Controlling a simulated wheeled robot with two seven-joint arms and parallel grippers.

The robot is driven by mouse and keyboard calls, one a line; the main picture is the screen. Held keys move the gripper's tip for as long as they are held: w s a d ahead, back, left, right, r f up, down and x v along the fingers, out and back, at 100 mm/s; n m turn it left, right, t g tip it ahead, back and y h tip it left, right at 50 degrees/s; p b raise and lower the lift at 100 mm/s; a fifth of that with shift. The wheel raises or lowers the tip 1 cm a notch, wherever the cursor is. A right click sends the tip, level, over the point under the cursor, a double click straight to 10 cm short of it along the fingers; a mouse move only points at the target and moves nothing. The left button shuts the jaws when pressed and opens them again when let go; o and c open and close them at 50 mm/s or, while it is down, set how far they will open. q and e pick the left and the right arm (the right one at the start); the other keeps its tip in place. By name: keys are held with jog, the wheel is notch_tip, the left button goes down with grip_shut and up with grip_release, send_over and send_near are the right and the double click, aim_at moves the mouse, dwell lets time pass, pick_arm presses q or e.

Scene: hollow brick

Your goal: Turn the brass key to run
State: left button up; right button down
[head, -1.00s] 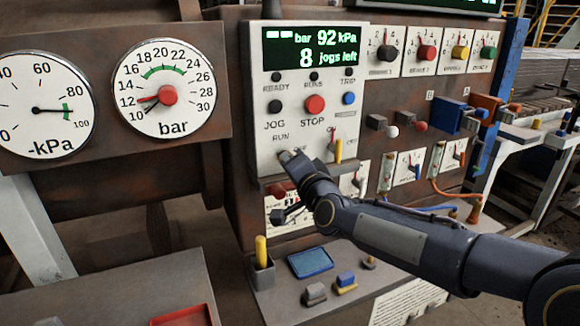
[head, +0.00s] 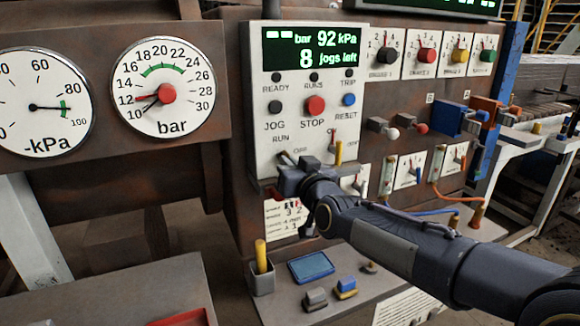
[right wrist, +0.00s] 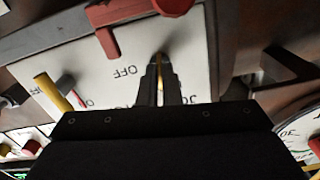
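The brass key (right wrist: 160,72) shows as a thin sliver between the two dark fingers of my right gripper (right wrist: 160,82) in the right wrist view, over the white panel face. The fingers are close together on it. In the head view my right gripper (head: 290,163) is at the lower left of the control panel (head: 265,120), just below the RUN label and beside OFF. It hides the key there, so I cannot tell the key's exact angle. In the right wrist view the labels are upside down, and OFF is left of the fingers. My left gripper is not in view.
A red lever (right wrist: 104,30) is close to the fingers. A yellow-handled lever (head: 338,152) is right of my gripper. Above are the red stop button (head: 315,104) and a display reading 92 kPa and 8 jogs left. A shelf (head: 275,305) with a blue pad is below.

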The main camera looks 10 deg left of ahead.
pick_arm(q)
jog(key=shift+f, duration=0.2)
pick_arm(e)
jog(key=shift+n, duration=0.9)
jog(key=c, duration=1.6)
grip_release()
pick_arm(q)
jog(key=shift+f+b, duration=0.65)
jog(key=shift+b, duration=0.15)
pick_arm(e)
jog(key=v, duration=0.7)
jog(key=shift+s+d, duration=0.25)
jog(key=shift+s, duration=0.1)
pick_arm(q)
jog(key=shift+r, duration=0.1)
